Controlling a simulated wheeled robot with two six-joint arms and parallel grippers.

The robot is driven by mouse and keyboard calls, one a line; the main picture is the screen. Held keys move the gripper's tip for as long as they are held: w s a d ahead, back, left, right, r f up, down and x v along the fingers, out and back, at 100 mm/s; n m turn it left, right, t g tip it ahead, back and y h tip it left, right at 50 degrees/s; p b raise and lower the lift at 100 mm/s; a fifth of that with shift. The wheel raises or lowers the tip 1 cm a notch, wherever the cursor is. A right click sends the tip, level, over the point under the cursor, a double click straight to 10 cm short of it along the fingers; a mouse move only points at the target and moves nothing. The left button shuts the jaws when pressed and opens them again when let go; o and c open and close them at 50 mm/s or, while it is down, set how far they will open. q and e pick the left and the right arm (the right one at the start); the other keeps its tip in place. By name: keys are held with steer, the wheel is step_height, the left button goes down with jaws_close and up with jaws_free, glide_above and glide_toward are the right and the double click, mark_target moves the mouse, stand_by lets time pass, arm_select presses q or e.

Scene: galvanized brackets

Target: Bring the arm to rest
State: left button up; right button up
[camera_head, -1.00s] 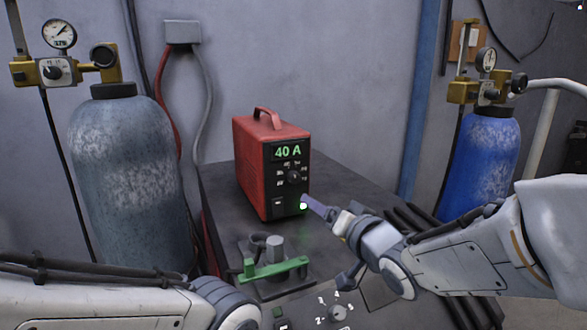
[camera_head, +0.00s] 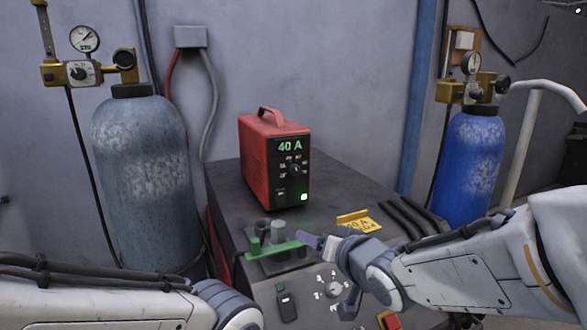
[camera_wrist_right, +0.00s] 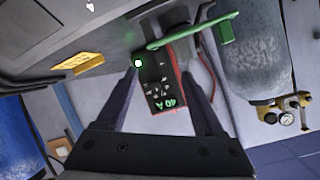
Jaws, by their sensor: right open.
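My right arm (camera_head: 455,270) reaches in from the right over the dark table. My right gripper (camera_head: 318,241) is in front of and below the red power unit (camera_head: 262,165), apart from it. In the right wrist view the gripper's (camera_wrist_right: 160,72) two dark fingers are spread, with nothing between them. The unit's display reads 40 A and a green light (camera_head: 304,197) glows on its front. My left arm (camera_head: 100,300) lies along the bottom left; its gripper is outside the frame.
A green-handled fixture (camera_head: 277,249) stands on the table close to my right gripper. A yellow tag (camera_head: 358,222) and dark bars (camera_head: 415,217) lie farther right. Gas cylinders stand left (camera_head: 145,190) and right (camera_head: 472,165). A control panel (camera_head: 308,292) is at the front.

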steer(key=s+f+n+g+h, duration=0.2)
steer(key=s+f+n+g, duration=0.2)
steer(key=s, duration=0.9)
steer(key=s+f+n+g+h, duration=0.2)
steer(key=s+f+n+g, duration=0.2)
steer(key=s+f+g, duration=0.4)
steer(key=s, duration=0.6)
steer(key=shift+a, duration=0.15)
